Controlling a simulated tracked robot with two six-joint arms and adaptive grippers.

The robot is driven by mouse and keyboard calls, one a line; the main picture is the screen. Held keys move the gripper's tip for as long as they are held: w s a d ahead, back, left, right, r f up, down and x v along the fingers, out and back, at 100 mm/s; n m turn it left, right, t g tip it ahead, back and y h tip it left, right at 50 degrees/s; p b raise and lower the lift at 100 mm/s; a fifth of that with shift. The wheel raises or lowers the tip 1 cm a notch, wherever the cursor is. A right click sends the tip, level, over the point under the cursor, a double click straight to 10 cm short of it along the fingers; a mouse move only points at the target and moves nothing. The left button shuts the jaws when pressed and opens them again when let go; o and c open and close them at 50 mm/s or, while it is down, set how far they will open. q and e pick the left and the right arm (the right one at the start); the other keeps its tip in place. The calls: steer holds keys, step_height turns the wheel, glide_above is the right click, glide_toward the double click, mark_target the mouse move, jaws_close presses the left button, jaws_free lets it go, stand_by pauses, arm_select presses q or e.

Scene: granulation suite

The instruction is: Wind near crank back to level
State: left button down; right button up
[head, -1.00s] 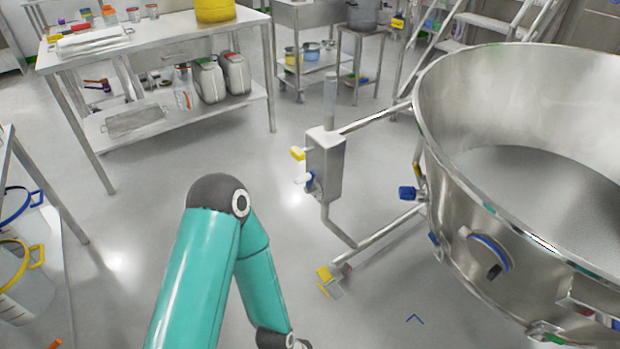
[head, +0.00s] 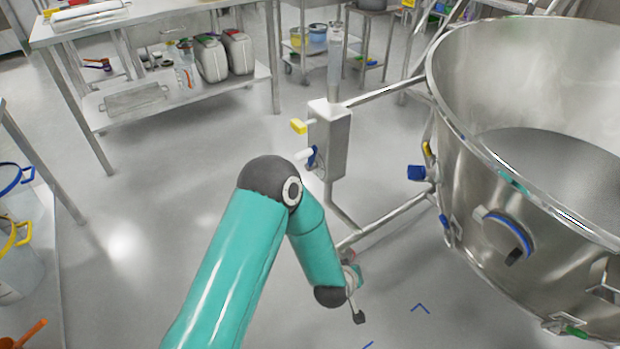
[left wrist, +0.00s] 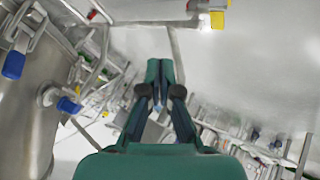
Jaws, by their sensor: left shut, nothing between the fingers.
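A grey gearbox (head: 328,142) stands on a pipe frame beside the steel vessel (head: 505,200). Two crank handles point left from it: a yellow one (head: 298,126) above and a white one (head: 304,154), with a blue part beside it, below. I cannot tell which is the near crank or how level either is. My left gripper (left wrist: 160,72) is shut and empty in the left wrist view. In the head view my teal forearm ends low in front of the frame, below the gearbox; the fingers are not clear there. My right gripper is not in view.
The vessel's side carries blue knobs (head: 417,172) and a blue-rimmed fitting (head: 503,232). A steel table (head: 150,30) with jugs on its lower shelf stands behind. A yellow foot (left wrist: 217,19) on the frame shows in the left wrist view.

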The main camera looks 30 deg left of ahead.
mark_target(311, 163)
arm_select(q)
steer(key=w+a+r+n+t+y+b, duration=0.2)
steer(key=w+a+n+y+b, duration=0.15)
steer(key=w, duration=0.25)
steer(key=w+a+r+n+t+y+b, duration=0.2)
steer(key=w+n+y+b, duration=0.1)
steer(key=w+n, duration=0.15)
steer(key=s+a+r+n+g+y+b, duration=0.1)
steer(key=a+r+n+g+y+b, duration=0.25)
steer(key=r+n+y, duration=0.3)
steer(key=s+a+r+n+g+y+b, duration=0.1)
steer(key=a+r+n+g+y+b, duration=0.1)
steer(key=r+n+y+b, duration=0.45)
steer(key=shift+n+h, duration=0.8)
steer(key=shift+h, duration=0.05)
steer(key=x, duration=0.4)
steer(key=f+x, duration=0.1)
steer(key=x, duration=0.8)
steer(key=shift+w+a+f, duration=0.15)
steer(key=shift+w+f, duration=0.05)
steer(key=shift+w, duration=0.15)
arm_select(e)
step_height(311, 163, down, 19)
